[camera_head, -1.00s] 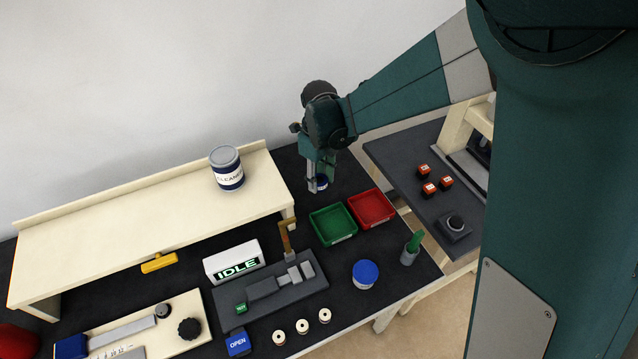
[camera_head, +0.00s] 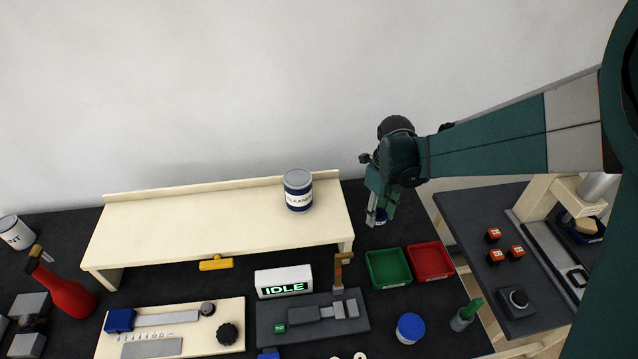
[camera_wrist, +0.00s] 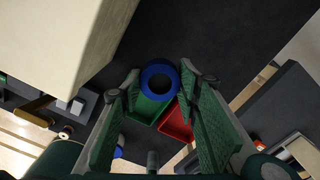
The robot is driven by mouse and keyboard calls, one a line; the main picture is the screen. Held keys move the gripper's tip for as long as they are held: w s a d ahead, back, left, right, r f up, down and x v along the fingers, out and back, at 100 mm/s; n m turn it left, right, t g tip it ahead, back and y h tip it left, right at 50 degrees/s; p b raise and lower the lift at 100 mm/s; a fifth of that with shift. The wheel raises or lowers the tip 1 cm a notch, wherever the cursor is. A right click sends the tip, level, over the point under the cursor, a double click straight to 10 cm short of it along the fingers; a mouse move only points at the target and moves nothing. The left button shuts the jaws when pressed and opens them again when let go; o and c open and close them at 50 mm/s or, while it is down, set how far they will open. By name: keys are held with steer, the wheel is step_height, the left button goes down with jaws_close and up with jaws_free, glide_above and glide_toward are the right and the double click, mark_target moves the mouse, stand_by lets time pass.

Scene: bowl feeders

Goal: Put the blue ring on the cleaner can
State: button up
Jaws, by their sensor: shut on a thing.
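The cleaner can (camera_head: 298,198), white and dark blue with a grey lid, stands upright on the right part of the cream raised shelf. My gripper (camera_head: 380,207) is to the right of the can, past the shelf's right end and behind the green tray. It is shut on the blue ring (camera_wrist: 149,72). In the wrist view, the ring sits between the fingertips of my gripper (camera_wrist: 152,88), its dark hole facing the camera. In the head view, the ring (camera_head: 379,218) is small and partly hidden by the fingers.
The cream shelf (camera_head: 215,224) has free room left of the can. A green tray (camera_head: 370,277) and a red tray (camera_head: 447,273) lie in front of my gripper. A brown upright post (camera_head: 340,268) and an IDLE sign (camera_head: 283,281) stand before the shelf.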

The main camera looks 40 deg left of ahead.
steer(key=s+a+r+n+p, duration=0.3)
steer(key=s+a+r+p, duration=0.2)
steer(key=a+r, duration=0.5)
steer(key=s+a+r+n+p, duration=0.3)
steer(key=s+a+r+p, duration=0.2)
steer(key=a+r, duration=0.6)
step_height(320, 180, up, 6)
steer(key=shift+s+f+p, duration=0.25)
steer(key=shift+s+p, duration=0.1)
steer(key=shift+s, duration=0.75)
steer(key=shift+f, duration=0.15)
glide_above(298, 177)
steer(key=shift+s+f, duration=0.1)
steer(key=shift+f, duration=2.7)
steer(key=shift+f, duration=0.1)
steer(key=shift+f+p, duration=0.3)
steer(key=shift+f, duration=1.7)
steer(key=shift+f, duration=0.2)
